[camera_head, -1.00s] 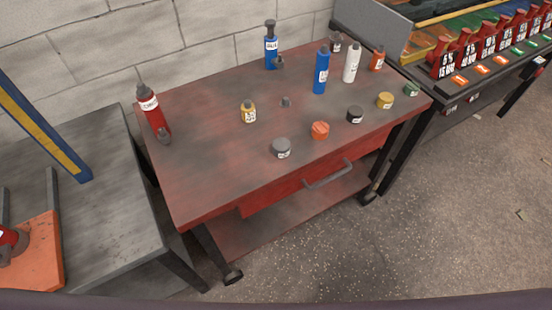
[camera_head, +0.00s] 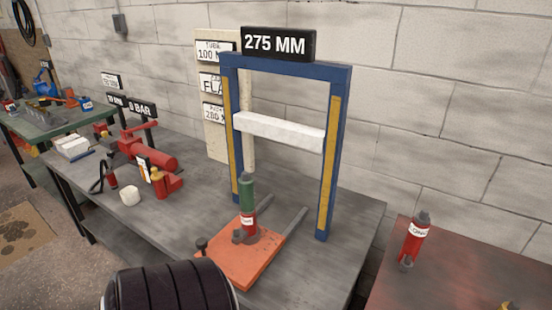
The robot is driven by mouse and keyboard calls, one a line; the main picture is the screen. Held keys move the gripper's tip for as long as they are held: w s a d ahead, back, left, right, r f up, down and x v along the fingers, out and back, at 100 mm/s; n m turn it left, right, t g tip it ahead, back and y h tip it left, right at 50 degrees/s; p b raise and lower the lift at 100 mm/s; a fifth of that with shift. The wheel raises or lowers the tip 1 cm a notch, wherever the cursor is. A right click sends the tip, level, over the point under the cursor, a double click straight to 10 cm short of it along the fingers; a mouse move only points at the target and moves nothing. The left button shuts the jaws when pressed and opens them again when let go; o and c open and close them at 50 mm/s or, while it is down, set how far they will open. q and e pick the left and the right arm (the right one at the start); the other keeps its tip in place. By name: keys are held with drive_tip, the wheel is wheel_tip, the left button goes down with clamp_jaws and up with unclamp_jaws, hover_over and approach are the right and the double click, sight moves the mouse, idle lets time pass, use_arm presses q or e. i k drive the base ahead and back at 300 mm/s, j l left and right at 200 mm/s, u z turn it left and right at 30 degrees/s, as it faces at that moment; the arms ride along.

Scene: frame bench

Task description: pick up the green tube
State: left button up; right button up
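A green tube (camera_head: 247,192) stands upright in the head view, with a dark tip above it. Directly below it is a red jack-like body (camera_head: 247,226) with a white label. I cannot tell whether the tube rests on that body or stands just behind it. The red body is on an orange plate (camera_head: 240,266) on the grey bench, inside the foot of a blue and yellow frame (camera_head: 327,165). Neither of my grippers is in view.
A white crossbar (camera_head: 280,131) spans the frame under a "275 MM" sign (camera_head: 279,42). A red pump-like device (camera_head: 150,155) and a white cup-like piece (camera_head: 130,195) are left on the bench. A red bottle-like item (camera_head: 415,240) stands on the red table at right.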

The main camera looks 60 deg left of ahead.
sight(246, 182)
drive_tip(key=u, duration=2.15)
